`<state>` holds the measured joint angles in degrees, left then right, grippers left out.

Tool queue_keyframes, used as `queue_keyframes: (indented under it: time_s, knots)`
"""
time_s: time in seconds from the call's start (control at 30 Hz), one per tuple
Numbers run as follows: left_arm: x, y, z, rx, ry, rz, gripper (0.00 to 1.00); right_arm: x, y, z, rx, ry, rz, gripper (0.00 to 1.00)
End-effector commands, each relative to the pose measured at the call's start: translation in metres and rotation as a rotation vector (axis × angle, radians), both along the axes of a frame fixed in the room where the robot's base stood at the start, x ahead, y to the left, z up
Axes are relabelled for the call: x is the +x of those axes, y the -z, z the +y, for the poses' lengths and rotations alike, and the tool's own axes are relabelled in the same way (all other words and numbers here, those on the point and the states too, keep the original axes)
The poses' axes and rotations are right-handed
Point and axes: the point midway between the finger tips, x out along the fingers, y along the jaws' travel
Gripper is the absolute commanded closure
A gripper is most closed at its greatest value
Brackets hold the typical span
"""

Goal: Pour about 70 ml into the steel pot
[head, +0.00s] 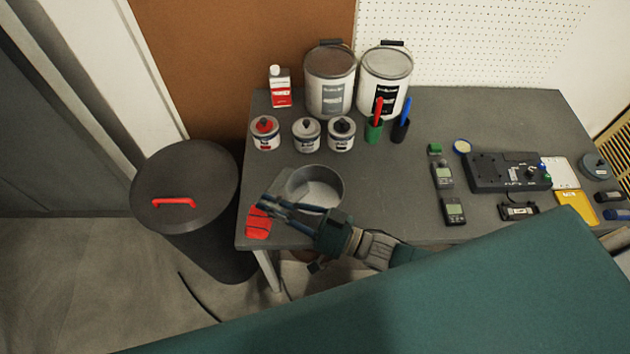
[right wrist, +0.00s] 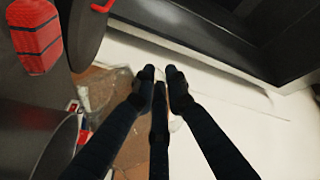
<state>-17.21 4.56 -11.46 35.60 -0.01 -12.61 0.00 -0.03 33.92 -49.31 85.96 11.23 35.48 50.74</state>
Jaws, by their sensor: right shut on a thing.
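The steel pot (head: 330,178) is a round, open grey pot near the left front of the table. Its inside looks pale grey; I cannot tell a liquid level. Its curved wall shows at the left of the right wrist view (right wrist: 40,145). My right gripper (head: 266,204) reaches across the pot's front, with its fingers at the pot's left. In the right wrist view its dark fingers (right wrist: 160,78) are close together. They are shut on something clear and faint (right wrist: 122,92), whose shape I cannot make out. My left gripper is not in view.
A red padded item (head: 258,225) lies at the table's left front corner. A dark bin (head: 190,180) with a red handle stands left of the table (head: 400,205). Small cans (head: 306,134), a bottle (head: 280,88) and large paint cans (head: 330,85) stand behind the pot. Meters (head: 453,211) lie right.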

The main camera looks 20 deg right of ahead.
Motion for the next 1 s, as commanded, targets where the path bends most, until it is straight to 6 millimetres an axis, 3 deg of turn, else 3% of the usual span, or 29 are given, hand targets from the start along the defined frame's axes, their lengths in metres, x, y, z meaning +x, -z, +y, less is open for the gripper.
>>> queue_keyframes:
  time_s: [0.3, 1.0]
  knots:
    - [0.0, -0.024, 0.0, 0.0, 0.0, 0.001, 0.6, -0.001, -0.001, 0.007, -0.12, 0.005, -0.028, 1.0]
    - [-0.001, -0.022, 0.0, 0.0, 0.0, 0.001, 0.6, -0.001, 0.003, 0.007, -0.136, 0.006, -0.032, 1.0]
